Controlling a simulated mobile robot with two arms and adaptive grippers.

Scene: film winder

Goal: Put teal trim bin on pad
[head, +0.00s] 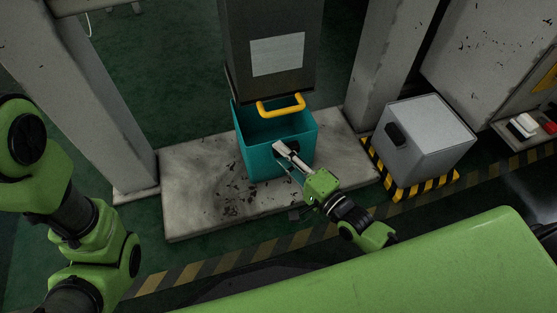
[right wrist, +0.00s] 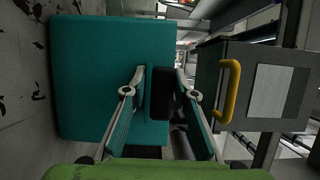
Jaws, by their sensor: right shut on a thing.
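The teal trim bin (head: 262,160) is an open-topped box on the pale scuffed slab (head: 195,185), partly under a dark hanging cabinet. My right gripper (head: 285,151) is at the bin's front wall. In the right wrist view the bin's teal wall (right wrist: 105,65) fills the left half, and the gripper's fingers (right wrist: 161,82) are on either side of a black handle (right wrist: 161,105) on that wall, shut on it. The bin's inside is mostly hidden in the wrist view. My left arm shows at the left of the head view; its gripper is out of frame.
The dark cabinet (head: 258,20) has a yellow handle (head: 281,106) just over the bin. Pillars (head: 88,95) stand at both sides. A grey box (head: 432,140) sits on a yellow-black striped patch (head: 443,182) at right. Bare slab lies left of the bin.

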